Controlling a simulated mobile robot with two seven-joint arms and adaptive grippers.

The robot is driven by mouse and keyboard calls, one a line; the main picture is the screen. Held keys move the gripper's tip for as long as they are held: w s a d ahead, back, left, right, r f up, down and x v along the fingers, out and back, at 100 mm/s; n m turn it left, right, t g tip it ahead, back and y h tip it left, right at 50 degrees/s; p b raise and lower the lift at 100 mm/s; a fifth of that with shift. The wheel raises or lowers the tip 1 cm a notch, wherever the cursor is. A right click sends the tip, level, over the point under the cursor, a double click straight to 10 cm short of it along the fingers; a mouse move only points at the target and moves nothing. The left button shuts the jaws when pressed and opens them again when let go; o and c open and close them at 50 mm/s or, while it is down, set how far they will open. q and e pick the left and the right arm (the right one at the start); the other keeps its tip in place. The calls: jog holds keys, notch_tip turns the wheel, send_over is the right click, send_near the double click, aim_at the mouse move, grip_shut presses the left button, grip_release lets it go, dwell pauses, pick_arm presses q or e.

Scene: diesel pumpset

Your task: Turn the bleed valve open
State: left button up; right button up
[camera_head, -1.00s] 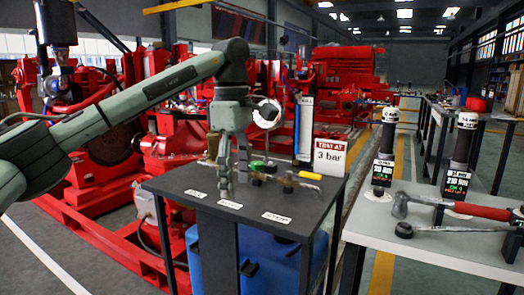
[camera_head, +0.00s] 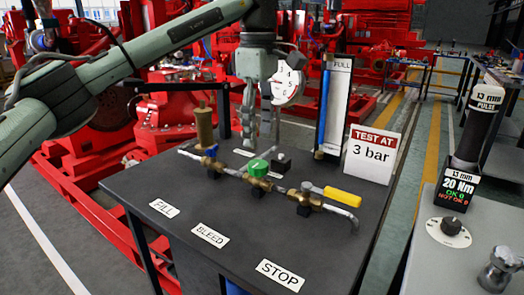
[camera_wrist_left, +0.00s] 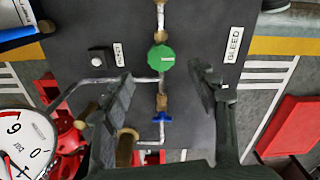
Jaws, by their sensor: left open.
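The bleed valve is a round green knob (camera_head: 258,167) on a brass body in the pipe run on the dark table (camera_head: 330,235), with the BLEED label (camera_head: 210,235) in front of it. My left gripper (camera_head: 262,138) points down, open and empty, above and just behind the green knob. In the left wrist view, the green knob (camera_wrist_left: 161,58) lies between the lines of the spread fingers (camera_wrist_left: 160,85), slightly beyond their tips; contact cannot be told. The knob's white line shows there. My right gripper is out of view.
A blue-handled valve (camera_head: 212,151) and a yellow-handled valve (camera_head: 342,195) flank the green knob.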

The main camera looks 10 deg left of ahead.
aim_at(258, 164)
pick_arm(q)
notch_tip(258, 164, down, 7)
jog(key=shift+s+r, duration=0.15)
jog(key=c, duration=1.2)
